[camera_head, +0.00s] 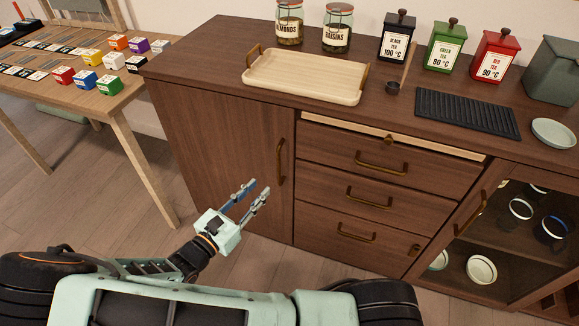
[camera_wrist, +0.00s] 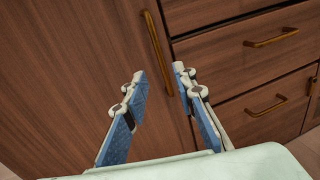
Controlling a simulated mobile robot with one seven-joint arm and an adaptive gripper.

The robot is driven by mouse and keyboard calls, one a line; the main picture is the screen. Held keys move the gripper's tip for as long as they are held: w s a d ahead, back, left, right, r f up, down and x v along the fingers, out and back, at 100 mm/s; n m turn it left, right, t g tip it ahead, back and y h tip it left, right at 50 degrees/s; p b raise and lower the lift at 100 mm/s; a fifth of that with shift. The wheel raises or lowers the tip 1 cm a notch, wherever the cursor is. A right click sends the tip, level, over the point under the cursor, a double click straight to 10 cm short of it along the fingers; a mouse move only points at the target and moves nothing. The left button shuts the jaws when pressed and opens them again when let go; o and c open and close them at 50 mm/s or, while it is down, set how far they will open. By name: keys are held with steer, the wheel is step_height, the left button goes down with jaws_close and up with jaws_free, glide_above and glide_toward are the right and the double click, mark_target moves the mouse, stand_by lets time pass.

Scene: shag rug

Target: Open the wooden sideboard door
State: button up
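The wooden sideboard (camera_head: 312,115) is dark brown. Its left door (camera_head: 215,150) is shut and has a vertical brass handle (camera_head: 281,162) near its right edge. My gripper (camera_head: 254,191) is open and empty in front of this door, left of and below the handle in the head view. The sideboard's right door (camera_head: 520,225) is glazed, with a slanted-looking brass handle (camera_head: 471,212), and shows bowls and cups inside.
Drawers with brass handles (camera_head: 380,163) lie right of the left door; a pale board (camera_head: 390,137) shows above them. A tray (camera_head: 305,75), jars, tea tins and a black mat (camera_head: 467,113) stand on top. A table (camera_head: 115,98) with small coloured boxes is at left.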

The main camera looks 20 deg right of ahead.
mark_target(278, 168)
steer(key=shift+n+t, duration=0.3)
steer(key=b+x, duration=0.2)
steer(key=x, duration=0.9)
steer(key=shift+s+d, duration=0.1)
steer(key=shift+s, duration=0.05)
steer(key=shift+c, duration=0.5)
jaws_close()
